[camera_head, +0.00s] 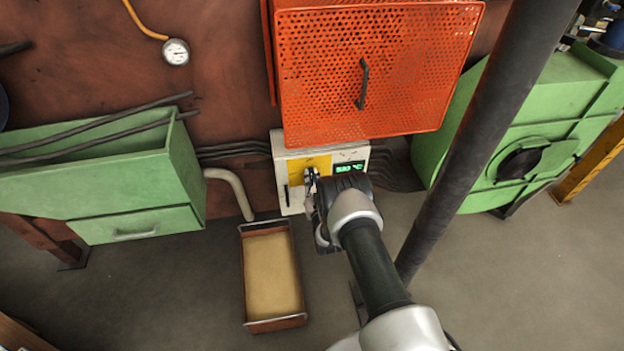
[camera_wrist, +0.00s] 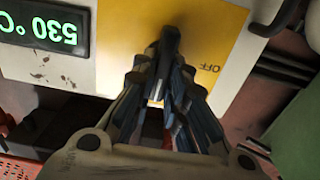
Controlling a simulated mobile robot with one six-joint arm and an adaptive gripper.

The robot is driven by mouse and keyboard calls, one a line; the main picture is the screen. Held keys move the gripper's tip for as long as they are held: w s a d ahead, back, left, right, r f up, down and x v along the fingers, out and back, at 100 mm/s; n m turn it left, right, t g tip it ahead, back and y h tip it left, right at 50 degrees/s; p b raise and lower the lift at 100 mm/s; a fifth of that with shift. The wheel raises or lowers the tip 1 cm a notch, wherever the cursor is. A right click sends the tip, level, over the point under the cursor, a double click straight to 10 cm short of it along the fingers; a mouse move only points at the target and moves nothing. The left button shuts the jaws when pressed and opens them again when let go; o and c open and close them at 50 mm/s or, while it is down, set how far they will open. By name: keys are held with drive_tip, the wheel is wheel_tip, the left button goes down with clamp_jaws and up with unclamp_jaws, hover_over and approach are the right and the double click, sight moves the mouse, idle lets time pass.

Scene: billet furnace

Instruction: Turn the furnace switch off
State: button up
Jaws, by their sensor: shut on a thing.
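The furnace switch (camera_wrist: 169,36) is a dark lever on a yellow panel (camera_wrist: 215,35) of the white control box (camera_head: 280,150). My gripper (camera_wrist: 165,75) is shut on the switch, its fingers on both sides of the lever. In the head view my gripper (camera_head: 312,182) is at the box front and hides most of the switch. An upside-down OFF label (camera_wrist: 208,68) shows right of the switch in the wrist view. A green display (camera_wrist: 45,27) reads 530 °C, upside down there. Any other label is hidden.
An orange perforated door (camera_head: 420,75) with a dark handle hangs above the box. A tray (camera_head: 275,322) with a tan bottom lies on the floor below. A green cabinet (camera_head: 135,180) is at left, green machinery (camera_head: 545,110) at right. A dark post (camera_head: 470,150) stands right of my arm.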

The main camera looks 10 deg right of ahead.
drive_tip(key=shift+n, duration=0.3)
clamp_jaws()
drive_tip(key=shift+a+f+n, duration=0.2)
drive_tip(key=shift+n, duration=2.65)
drive_tip(key=shift+a+f+n, duration=0.15)
drive_tip(key=shift+f+n, duration=0.05)
drive_tip(key=shift+n, duration=2.7)
drive_tip(key=shift+a+f+n, duration=0.2)
drive_tip(key=shift+n, duration=2.65)
drive_tip(key=o, duration=0.8)
unclamp_jaws()
drive_tip(key=shift+s, duration=0.1)
